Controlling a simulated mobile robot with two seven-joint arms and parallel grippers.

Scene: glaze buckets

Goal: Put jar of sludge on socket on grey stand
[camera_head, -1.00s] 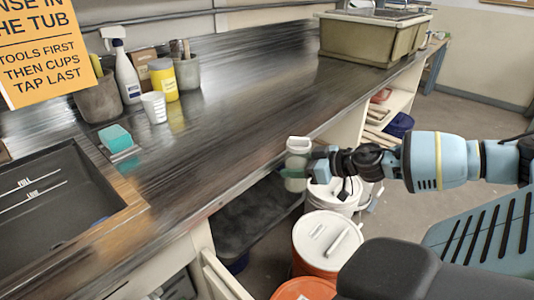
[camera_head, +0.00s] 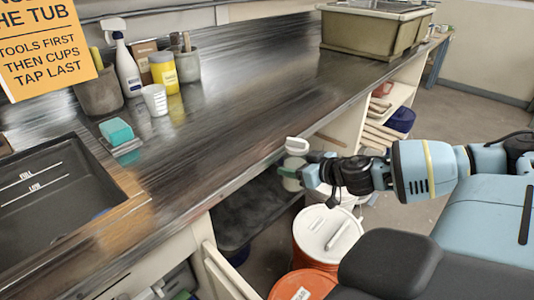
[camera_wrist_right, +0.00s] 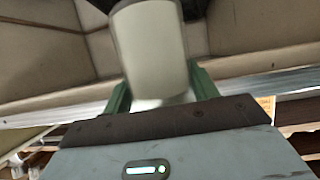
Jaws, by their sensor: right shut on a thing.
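The jar of sludge (camera_head: 296,146) is a pale jar with a whitish top, held upright in the head view just off the counter's front edge. My right gripper (camera_head: 300,172) is shut on it, with green fingers around its sides. In the right wrist view the jar (camera_wrist_right: 150,45) stands large between the green fingers (camera_wrist_right: 160,88). My left gripper is not in view. I cannot make out a grey stand or a socket in these frames.
The dark counter (camera_head: 240,110) runs beside the jar. An orange-sided bucket with a white lid (camera_head: 325,235) stands on the floor below. A sink (camera_head: 50,200) is at left. A beige tub (camera_head: 370,35) stands at the counter's far end.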

